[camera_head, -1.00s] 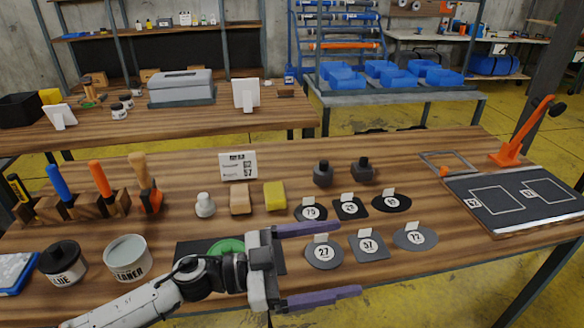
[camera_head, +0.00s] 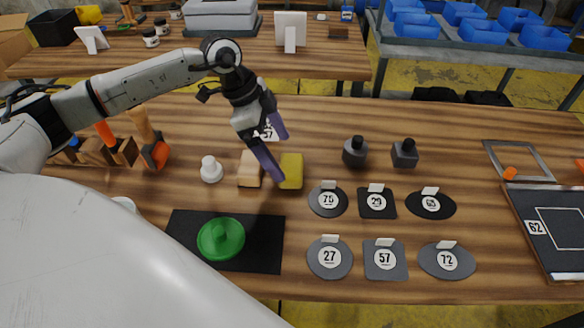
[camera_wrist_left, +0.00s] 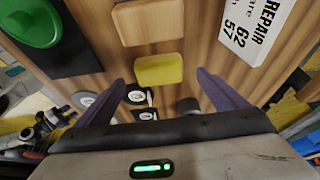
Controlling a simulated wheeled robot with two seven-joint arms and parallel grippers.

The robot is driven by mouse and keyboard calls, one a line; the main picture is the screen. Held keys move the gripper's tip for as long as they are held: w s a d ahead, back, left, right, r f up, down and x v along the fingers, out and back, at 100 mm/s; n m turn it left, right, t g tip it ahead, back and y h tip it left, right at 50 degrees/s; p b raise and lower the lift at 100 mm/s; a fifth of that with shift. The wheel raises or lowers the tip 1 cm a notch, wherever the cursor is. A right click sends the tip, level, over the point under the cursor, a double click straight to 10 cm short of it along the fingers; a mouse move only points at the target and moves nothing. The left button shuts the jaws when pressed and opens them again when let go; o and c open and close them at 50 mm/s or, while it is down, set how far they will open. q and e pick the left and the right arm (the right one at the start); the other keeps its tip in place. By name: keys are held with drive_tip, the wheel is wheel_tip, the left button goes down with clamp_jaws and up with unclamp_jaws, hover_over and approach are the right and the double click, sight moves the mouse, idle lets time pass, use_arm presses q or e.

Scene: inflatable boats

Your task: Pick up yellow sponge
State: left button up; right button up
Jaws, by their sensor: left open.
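The yellow sponge (camera_head: 292,172) lies on the wooden workbench, just right of a tan block (camera_head: 249,170). My left gripper (camera_head: 284,158) is open and empty, pointing down over the sponge from behind, with its near purple finger partly overlapping the sponge in the head view. In the left wrist view the sponge (camera_wrist_left: 159,70) shows ahead of the two spread fingers, roughly centred between them. I cannot tell the exact height gap. My right gripper is not in view.
A white knobbed piece (camera_head: 211,170) stands left of the block. Several numbered dark discs and plates, such as plate 57 (camera_head: 385,259), lie to the right. A white sign stands behind the gripper.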

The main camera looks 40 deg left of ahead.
sight(289, 165)
use_arm(q)
drive_tip(key=x, duration=0.5)
drive_tip(key=shift+d+f, duration=0.15)
drive_tip(key=shift+d, duration=0.05)
drive_tip(key=shift+c, duration=0.2)
drive_tip(key=c, duration=1.1)
